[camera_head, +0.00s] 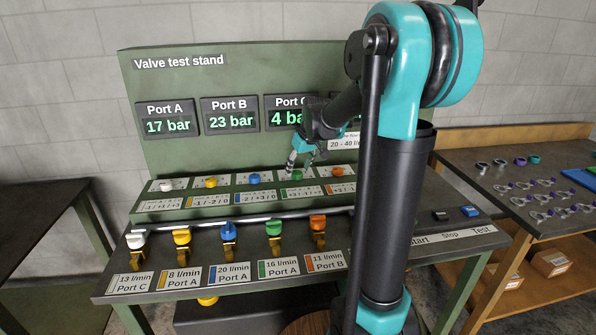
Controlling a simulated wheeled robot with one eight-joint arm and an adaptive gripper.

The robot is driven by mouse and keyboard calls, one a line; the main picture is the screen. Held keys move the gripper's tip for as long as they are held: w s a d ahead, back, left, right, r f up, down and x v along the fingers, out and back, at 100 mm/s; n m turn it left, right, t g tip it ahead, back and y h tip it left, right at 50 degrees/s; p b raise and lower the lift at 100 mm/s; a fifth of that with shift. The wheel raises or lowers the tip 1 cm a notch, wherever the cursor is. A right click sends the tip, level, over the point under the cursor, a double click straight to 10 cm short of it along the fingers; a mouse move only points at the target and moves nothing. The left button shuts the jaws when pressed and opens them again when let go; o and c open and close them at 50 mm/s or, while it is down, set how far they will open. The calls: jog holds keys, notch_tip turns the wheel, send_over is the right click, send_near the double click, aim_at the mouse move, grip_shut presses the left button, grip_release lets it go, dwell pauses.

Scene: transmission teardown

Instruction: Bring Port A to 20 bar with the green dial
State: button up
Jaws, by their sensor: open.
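The green dial (297,176) sits fourth from the left in the upper row of the valve test stand (240,75). Its label (305,191) is too small to read surely. The Port A display (168,118) reads 17 bar. My gripper (300,163) is open, with its fingertips just above or around the green dial; I cannot tell whether they touch it. The fingers hide part of the dial.
The Port B display (230,114) reads 23 bar; the Port C display (289,113) is partly hidden. White (165,186), yellow (211,182), blue (255,178) and orange (337,172) dials share the row. Coloured valves line the front below a rail (215,226).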

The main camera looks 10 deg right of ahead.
jog(key=shift+x, duration=0.8)
jog(key=shift+c, duration=0.3)
jog(key=c, duration=1.1)
jog(key=shift+a, duration=0.1)
jog(key=m, duration=0.2)
jog(key=m+h, duration=0.1)
jog(key=m, duration=0.1)
jog(key=shift+a+m+t+h, duration=0.1)
jog(key=shift+m+t+h, duration=0.2)
jog(key=m+h, duration=0.1)
jog(key=m, duration=0.3)
jog(key=shift+a+h, duration=0.1)
jog(key=shift+h, duration=0.2)
jog(key=shift+m, duration=0.3)
